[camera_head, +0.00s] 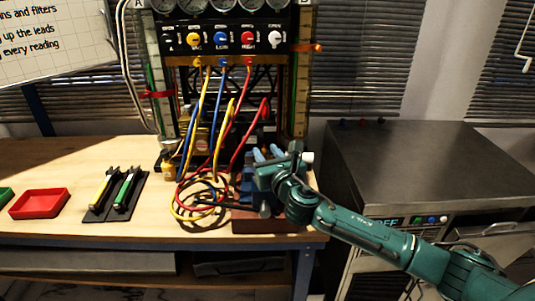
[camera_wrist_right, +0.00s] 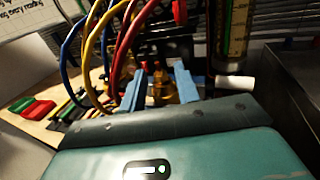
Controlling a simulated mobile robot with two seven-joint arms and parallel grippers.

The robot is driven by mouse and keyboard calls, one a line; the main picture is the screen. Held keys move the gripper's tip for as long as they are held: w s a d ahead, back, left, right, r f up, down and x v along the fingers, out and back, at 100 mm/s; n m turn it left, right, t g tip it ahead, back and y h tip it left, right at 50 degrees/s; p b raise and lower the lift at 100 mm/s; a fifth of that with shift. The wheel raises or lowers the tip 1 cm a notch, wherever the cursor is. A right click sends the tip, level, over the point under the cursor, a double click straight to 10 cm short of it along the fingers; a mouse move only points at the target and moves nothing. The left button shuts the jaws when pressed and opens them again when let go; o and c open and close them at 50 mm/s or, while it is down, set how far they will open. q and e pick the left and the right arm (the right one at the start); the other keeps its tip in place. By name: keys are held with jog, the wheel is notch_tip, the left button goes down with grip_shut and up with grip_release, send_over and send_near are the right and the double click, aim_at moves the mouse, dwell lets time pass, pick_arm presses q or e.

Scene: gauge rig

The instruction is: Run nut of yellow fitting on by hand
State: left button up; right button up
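My right gripper (camera_head: 268,155) is over the right end of the bench, above a blue device on a dark red block. In the right wrist view its two blue fingers (camera_wrist_right: 160,90) stand apart, so it is open. Brass fittings (camera_wrist_right: 160,83) show between and beyond the fingers; I cannot tell whether they touch. Yellow hoses (camera_head: 204,100) hang from the gauge manifold, and one also shows in the right wrist view (camera_wrist_right: 89,50). The nut of the yellow fitting is too small to make out. My left gripper is not in view.
Blue and red hoses (camera_head: 262,88) hang close by, with loops lying on the bench (camera_head: 60,160). A red tray (camera_head: 40,203) and a dark mat (camera_head: 142,190) with yellow and green tools lie at left. A grey metal cabinet (camera_head: 430,150) stands at right.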

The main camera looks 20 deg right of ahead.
grip_shut()
